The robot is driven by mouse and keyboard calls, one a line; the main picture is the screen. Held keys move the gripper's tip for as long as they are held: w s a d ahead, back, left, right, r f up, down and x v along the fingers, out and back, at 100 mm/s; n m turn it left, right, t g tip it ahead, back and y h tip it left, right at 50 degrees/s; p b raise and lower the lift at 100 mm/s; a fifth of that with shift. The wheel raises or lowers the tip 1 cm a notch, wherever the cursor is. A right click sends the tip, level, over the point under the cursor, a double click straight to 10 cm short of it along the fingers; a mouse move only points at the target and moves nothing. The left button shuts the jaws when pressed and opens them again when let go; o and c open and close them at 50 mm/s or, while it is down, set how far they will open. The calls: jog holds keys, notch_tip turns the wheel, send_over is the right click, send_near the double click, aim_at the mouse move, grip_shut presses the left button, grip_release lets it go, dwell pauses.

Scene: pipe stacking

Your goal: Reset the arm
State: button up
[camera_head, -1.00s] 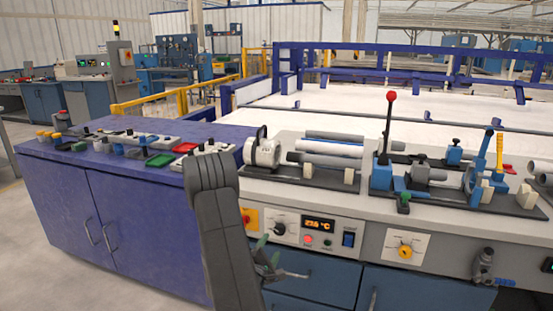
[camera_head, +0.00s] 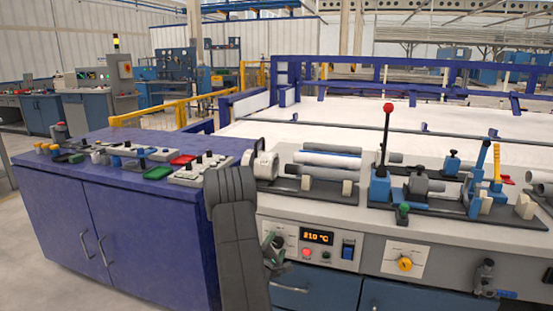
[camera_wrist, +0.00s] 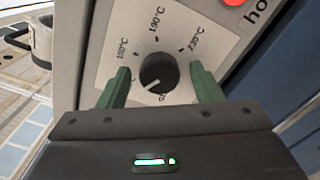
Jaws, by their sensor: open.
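My arm (camera_head: 235,245) rises in front of the workbench in the head view. My gripper (camera_wrist: 161,76) is open and empty, with its two green fingers apart. In the wrist view the fingers stand on either side of a black temperature knob (camera_wrist: 158,72), with gaps between them and it. The knob's white mark points to the lower left, near a partly hidden label. In the head view my gripper is small and low in front of the control panel (camera_head: 341,252), partly covering the knob.
A purple cabinet (camera_head: 70,215) stands left.

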jog(key=v, duration=1.4)
jog(key=x, duration=1.4)
jog(key=shift+f+m, duration=0.15)
jog(key=shift+m, duration=0.15)
jog(key=m+b, duration=0.2)
jog(key=m, duration=0.2)
jog(key=m+b, duration=0.3)
jog(key=m, duration=0.2)
jog(key=shift+m, duration=0.4)
jog(key=m+b, duration=0.3)
jog(key=m, duration=0.3)
jog(key=m+b, duration=0.2)
jog(key=m, duration=0.2)
jog(key=shift+m, duration=0.4)
